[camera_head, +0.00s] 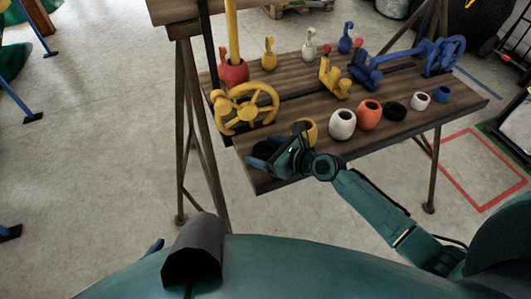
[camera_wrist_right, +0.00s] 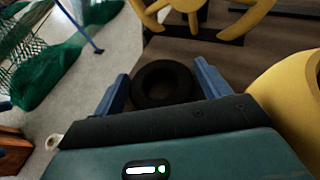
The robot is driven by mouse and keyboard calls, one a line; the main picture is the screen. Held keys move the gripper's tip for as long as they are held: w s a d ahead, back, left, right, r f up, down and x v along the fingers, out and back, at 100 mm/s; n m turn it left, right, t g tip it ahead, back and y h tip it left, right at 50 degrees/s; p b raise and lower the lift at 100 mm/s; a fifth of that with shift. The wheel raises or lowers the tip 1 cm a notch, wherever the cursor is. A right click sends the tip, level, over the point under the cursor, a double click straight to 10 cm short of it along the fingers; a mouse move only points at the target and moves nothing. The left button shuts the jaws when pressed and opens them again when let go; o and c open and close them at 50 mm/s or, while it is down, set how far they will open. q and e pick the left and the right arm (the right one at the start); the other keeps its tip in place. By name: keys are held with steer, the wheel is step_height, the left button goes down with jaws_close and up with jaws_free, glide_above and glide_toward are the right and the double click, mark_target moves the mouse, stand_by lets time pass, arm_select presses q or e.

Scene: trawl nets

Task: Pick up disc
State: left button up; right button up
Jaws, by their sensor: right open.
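A black ring-shaped disc (camera_wrist_right: 184,90) lies on the wooden table, between the two blue fingers of my right gripper (camera_wrist_right: 162,82) in the right wrist view. The fingers are apart, with the disc in the gap; I cannot tell whether they touch it. In the head view my right gripper (camera_head: 262,156) is over the table's near left corner, and it largely hides the disc there. Another black ring (camera_head: 395,112) lies farther right in the row of small pots. My left gripper is not clearly in view.
The wooden table (camera_head: 300,172) carries a yellow pot (camera_head: 308,128) close to the gripper, a yellow handwheel (camera_head: 246,107) behind it, and white (camera_head: 342,125) and orange (camera_head: 369,115) pots to the right. A red-based yellow post (camera_head: 234,72) stands at the back left.

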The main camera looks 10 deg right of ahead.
steer(key=shift+c, duration=0.2)
arm_select(q)
steer(key=shift+a, duration=0.15)
arm_select(e)
steer(key=c, duration=0.7)
step_height(320, 180, up, 5)
steer(key=shift+f+p, duration=0.1)
steer(key=shift+p, duration=1.15)
arm_select(q)
steer(key=shift+s+a+r+y+p, duration=0.2)
steer(key=shift+a+r+y+p, duration=0.2)
steer(key=shift+a+p, duration=0.25)
arm_select(e)
steer(key=shift+r, duration=2.6)
